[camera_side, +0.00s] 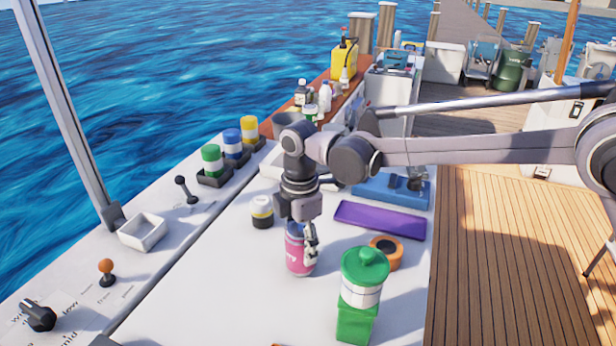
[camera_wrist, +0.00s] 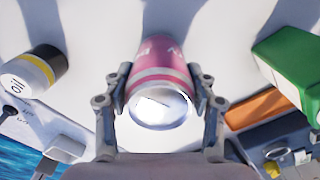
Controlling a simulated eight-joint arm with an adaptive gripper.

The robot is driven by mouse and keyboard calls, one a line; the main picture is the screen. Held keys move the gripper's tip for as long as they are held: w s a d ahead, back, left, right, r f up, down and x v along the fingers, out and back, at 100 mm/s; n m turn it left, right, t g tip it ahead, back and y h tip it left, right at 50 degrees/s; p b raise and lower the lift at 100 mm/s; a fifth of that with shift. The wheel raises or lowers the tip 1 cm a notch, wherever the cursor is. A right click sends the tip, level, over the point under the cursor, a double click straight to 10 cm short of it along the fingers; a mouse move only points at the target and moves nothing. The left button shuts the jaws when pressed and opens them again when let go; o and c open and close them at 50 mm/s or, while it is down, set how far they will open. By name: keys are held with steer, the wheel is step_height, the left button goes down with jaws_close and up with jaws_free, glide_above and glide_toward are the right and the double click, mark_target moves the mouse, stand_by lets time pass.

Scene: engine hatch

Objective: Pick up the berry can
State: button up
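The berry can (camera_side: 297,254) is pink with a pale band and a silver top. It is upright at the white worktop, and I cannot tell whether its base touches the surface. My gripper (camera_side: 304,240) points down over it from above, with a finger on its right side. In the wrist view, the can (camera_wrist: 162,62) sits between the two fingers of my gripper (camera_wrist: 160,82). Both fingertips appear to press against its sides, with its round silver top facing the camera.
A green-and-white container (camera_side: 362,280) and an orange ring-shaped item (camera_side: 386,252) stand right of the can. An oil can (camera_side: 262,212) stands behind left, also in the wrist view (camera_wrist: 38,72). A purple tray (camera_side: 380,220) lies behind right. The worktop front left is clear.

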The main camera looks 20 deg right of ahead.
steer(key=c, duration=0.5)
